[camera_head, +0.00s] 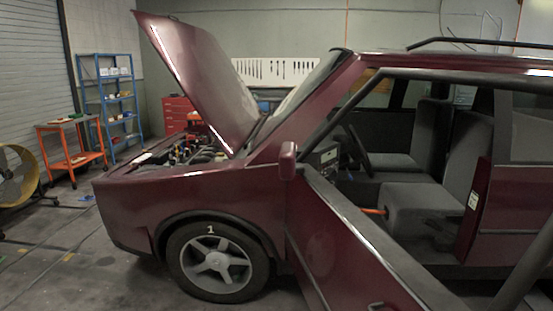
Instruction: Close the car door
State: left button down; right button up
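A dark red car stands side-on with its front to the left. Its front door (345,250) is open and swung out towards me, so the cabin shows behind it. The door's lower panel runs off the bottom edge, with part of a handle (376,306) at that edge. The dark window frame (440,75) of the door crosses the upper right and comes down at the right edge. A side mirror (288,161) sits at the door's front end. Neither of my grippers shows.
The car's hood (198,75) is raised over the engine bay. The front wheel (218,262) is left of the door. An orange cart (70,150), blue shelf (108,100) and yellow fan (17,175) stand at the far left. Some floor at lower left is clear.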

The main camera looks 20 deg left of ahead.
aim_at(340, 259)
jog(key=j, duration=0.95)
jog(key=i+j+z, duration=0.1)
jog(key=j, duration=0.85)
